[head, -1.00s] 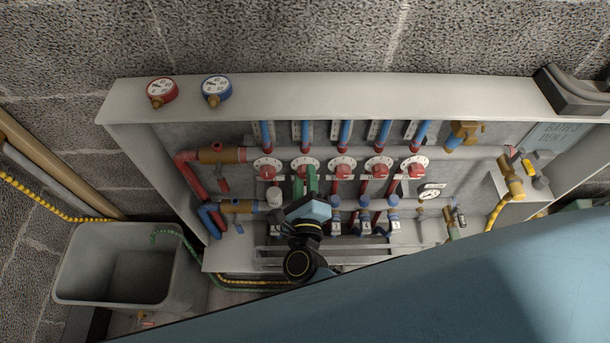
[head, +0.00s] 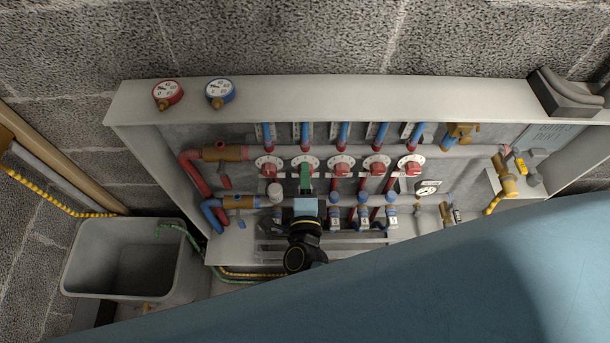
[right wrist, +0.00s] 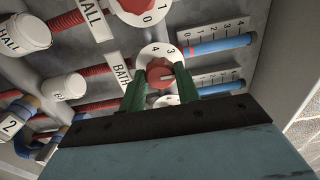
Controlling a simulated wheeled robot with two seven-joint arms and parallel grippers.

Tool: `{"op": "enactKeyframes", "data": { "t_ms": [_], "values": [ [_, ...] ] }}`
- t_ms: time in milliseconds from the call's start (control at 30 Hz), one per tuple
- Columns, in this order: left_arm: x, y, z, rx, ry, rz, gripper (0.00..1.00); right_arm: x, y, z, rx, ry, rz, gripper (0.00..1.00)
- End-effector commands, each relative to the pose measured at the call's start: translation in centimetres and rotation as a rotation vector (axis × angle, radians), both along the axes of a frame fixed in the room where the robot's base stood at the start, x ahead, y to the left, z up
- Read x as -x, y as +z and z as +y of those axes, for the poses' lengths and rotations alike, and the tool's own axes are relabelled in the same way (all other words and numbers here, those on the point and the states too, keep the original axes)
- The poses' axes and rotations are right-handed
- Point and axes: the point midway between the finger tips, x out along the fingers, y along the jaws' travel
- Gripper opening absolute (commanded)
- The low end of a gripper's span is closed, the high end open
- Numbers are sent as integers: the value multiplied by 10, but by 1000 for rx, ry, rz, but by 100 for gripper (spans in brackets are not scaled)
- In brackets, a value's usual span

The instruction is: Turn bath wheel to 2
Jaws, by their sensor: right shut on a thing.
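The bath wheel is a red knob (right wrist: 160,72) on a white numbered dial (right wrist: 154,52), beside a label reading BATH (right wrist: 121,74). The numerals 4 and 3 show on the dial's upper part; its lower part is hidden. A pale line shows on the knob's face. My right gripper (right wrist: 158,80), with green fingers, is shut on the knob, one finger on each side. In the head view my right gripper (head: 306,172) is at the second dial (head: 305,161) from the left and covers most of its knob. My left gripper is not in view.
Several similar red wheels stand in the row, with close neighbours at left (head: 268,168) and right (head: 342,169). Blue-filled gauge tubes (head: 342,133) hang above. A pipe with blue-capped valves (head: 363,198) runs below. A grey tub (head: 72,263) stands at lower left.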

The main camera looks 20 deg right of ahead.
Motion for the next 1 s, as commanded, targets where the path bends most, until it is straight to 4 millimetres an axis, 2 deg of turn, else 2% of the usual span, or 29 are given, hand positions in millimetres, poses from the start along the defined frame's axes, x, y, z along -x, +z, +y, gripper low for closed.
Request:
{"op": "enactKeyframes", "data": {
  "t_ms": [433,467,600,1000],
  "values": [
    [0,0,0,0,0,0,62,-1,1,0,9,0,-1,9],
    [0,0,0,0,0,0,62,-1,1,0,9,0,-1,34],
    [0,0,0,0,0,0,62,-1,1,0,9,0,-1,53],
    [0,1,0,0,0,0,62,2,0,1,8,1,2,54]
  ]
}}
